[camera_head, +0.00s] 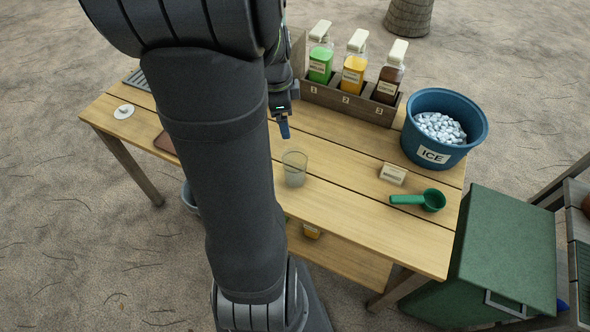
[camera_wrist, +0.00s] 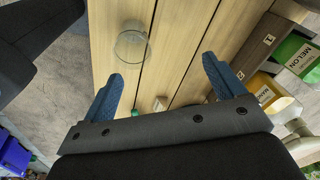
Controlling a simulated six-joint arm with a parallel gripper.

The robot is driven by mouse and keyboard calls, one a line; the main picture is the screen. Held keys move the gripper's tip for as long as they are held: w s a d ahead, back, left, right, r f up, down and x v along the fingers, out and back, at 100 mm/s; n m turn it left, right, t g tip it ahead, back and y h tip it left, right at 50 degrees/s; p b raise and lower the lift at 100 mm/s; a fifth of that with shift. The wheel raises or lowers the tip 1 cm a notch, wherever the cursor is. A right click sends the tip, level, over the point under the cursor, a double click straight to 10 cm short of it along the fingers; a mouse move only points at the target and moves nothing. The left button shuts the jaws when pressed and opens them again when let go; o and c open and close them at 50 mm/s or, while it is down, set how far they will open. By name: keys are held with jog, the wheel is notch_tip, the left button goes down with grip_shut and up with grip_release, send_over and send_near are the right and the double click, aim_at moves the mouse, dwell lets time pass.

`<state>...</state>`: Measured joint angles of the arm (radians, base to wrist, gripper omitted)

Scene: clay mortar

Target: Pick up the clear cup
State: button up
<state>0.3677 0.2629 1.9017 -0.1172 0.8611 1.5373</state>
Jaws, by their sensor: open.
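The clear cup (camera_head: 294,170) stands upright and empty on the wooden table (camera_head: 345,195), near its middle. It also shows in the wrist view (camera_wrist: 131,46), past my fingertips and nearer the left finger. My gripper (camera_head: 284,131) is above the table, behind the cup in the head view and apart from it. In the wrist view its two blue fingers (camera_wrist: 163,64) are spread wide with nothing between them. My arm hides part of the table left of the cup.
A bottle rack (camera_head: 345,103) with green, yellow and brown bottles stands at the back. A blue ice bucket (camera_head: 431,160) is at the right. A small label block (camera_head: 393,174) and a green scoop (camera_head: 431,200) lie right of the cup. The table around the cup is clear.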

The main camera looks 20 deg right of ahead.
jog(key=s+r+m+g, duration=0.1)
jog(key=s+r, duration=0.1)
jog(key=s, duration=0.2)
send_over(296, 162)
jog(key=s, duration=0.2)
notch_tip(296, 162, down, 12)
jog(key=r, duration=0.1)
jog(key=shift+m+g, duration=0.3)
jog(key=f, duration=0.3)
jog(key=a+f, duration=0.1)
jog(key=shift+s+f, duration=0.35)
jog(key=shift+f, duration=0.65)
jog(key=c, duration=1.1)
